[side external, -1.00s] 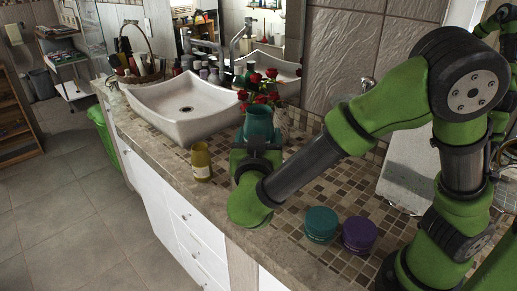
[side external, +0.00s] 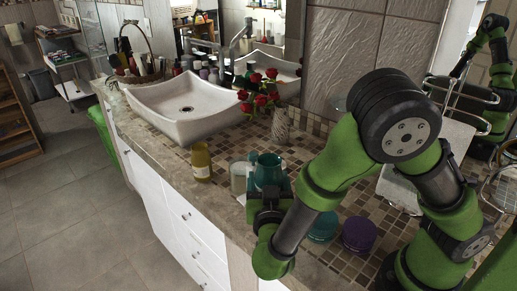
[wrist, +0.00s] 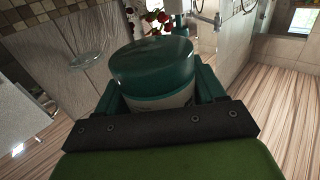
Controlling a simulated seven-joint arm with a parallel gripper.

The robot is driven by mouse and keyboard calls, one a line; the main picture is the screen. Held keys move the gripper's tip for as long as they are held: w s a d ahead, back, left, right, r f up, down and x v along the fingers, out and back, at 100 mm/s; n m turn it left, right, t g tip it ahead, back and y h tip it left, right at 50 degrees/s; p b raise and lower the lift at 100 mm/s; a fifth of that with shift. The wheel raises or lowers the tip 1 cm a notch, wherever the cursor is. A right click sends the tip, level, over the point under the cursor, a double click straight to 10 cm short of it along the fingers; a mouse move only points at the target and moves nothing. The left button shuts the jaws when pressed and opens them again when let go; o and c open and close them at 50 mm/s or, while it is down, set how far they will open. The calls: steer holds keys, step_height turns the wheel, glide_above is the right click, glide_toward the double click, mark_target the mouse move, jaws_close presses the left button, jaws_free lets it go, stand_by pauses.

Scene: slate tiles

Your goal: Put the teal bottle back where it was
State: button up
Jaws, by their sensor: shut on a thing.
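The teal bottle (side external: 268,168) is in my gripper (side external: 268,190), which is shut on it. The bottle looks roughly upright in the side view. In the wrist view the bottle's teal top (wrist: 152,62) and a pale label band (wrist: 165,100) show between the fingers. Its lower part is hidden by the gripper in the side view. I cannot tell whether its base touches the counter.
A pale jar (side external: 239,178) stands just left of the held bottle, and a yellow bottle (side external: 202,163) farther left. Teal (side external: 322,226) and purple (side external: 359,234) round containers are to the right. A vase with red roses (side external: 280,125) and a sink (side external: 190,112) are behind.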

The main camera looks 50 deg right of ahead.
step_height(320, 180, down, 11)
steer(key=shift+f, duration=0.1)
stand_by(0.4)
steer(key=o, duration=1.3)
steer(key=shift+f, duration=0.15)
steer(key=shift+c, duration=0.2)
steer(key=shift+a+r, duration=0.1)
steer(key=shift+r, duration=0.1)
steer(key=v, duration=1.2)
